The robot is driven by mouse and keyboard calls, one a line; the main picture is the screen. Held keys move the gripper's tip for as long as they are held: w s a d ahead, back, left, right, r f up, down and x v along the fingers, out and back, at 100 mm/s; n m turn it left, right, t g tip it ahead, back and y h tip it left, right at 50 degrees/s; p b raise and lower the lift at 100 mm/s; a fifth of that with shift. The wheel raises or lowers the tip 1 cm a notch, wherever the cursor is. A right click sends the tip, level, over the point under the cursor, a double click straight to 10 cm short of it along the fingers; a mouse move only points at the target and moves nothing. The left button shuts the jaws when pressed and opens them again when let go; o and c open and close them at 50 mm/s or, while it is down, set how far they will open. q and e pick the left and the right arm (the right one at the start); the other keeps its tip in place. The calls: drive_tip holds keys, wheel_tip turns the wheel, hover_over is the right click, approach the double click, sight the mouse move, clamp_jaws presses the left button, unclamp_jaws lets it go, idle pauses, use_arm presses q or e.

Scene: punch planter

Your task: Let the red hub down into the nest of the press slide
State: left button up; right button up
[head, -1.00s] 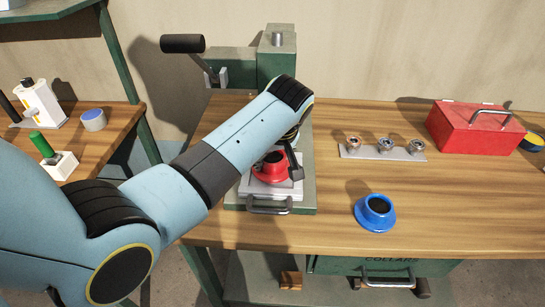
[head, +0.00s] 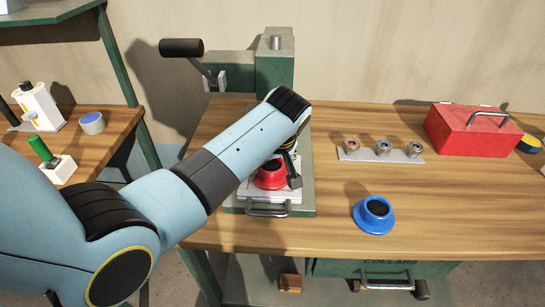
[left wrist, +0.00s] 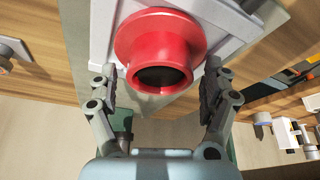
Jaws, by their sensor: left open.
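The red hub (head: 268,177) sits upright on the pale plate of the press slide (head: 257,194), under my left arm. In the left wrist view the red hub (left wrist: 160,45) shows its wide flange and dark bore over the white plate (left wrist: 218,18). Its flange hides the nest, so I cannot tell how fully it is seated. My left gripper (left wrist: 160,75) is open, with one finger on each side of the hub and gaps visible. In the head view the left gripper (head: 288,168) is partly hidden behind my forearm. My right gripper is not in view.
The green press (head: 275,65) with its black-handled lever (head: 182,47) stands behind. A rack of metal collars (head: 382,152) and a red toolbox (head: 473,130) are farther right. Bare wood lies between them.

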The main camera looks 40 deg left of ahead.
use_arm(q)
drive_tip(key=v, duration=1.1)
drive_tip(key=shift+r, duration=0.4)
drive_tip(key=shift+d, duration=0.1)
